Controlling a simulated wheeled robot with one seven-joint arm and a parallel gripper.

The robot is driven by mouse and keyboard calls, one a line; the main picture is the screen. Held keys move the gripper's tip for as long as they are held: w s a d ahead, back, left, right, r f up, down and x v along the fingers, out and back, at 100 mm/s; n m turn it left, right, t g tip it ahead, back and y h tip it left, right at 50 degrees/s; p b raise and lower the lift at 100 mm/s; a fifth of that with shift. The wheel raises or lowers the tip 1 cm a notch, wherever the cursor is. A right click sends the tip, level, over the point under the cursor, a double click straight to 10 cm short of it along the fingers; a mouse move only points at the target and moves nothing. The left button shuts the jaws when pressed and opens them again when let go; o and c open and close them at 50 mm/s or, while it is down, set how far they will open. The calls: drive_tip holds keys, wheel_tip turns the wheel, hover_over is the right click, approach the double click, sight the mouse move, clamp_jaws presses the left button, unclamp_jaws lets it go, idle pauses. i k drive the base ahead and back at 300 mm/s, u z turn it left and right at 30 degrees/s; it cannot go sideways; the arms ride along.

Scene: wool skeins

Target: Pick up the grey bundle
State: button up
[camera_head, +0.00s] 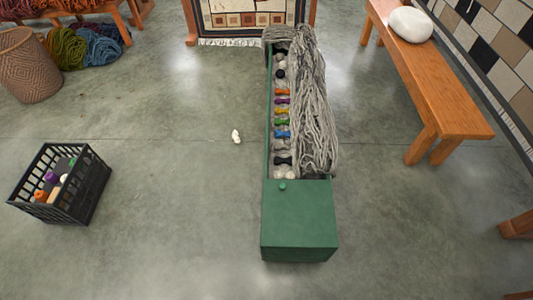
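A long grey bundle (312,105) of loose, ropy strands lies lengthwise over the right side of a narrow green box (299,222). Its far end bunches near the box's back edge, and its near end tapers beside the box's closed front part. The bundle hides the right side of the box behind it. My gripper is not in view, so its state and its distance from the bundle do not show.
Small coloured spools (282,110) line the box. A black crate (88,195) stands at left, a small white object (236,136) lies on the floor, and a wooden bench (425,75) bears a white lump (410,25). A basket (30,65) stands back left. Floor around the box is mostly clear.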

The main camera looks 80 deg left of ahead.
sight(278, 145)
drive_tip(key=u, duration=2.5)
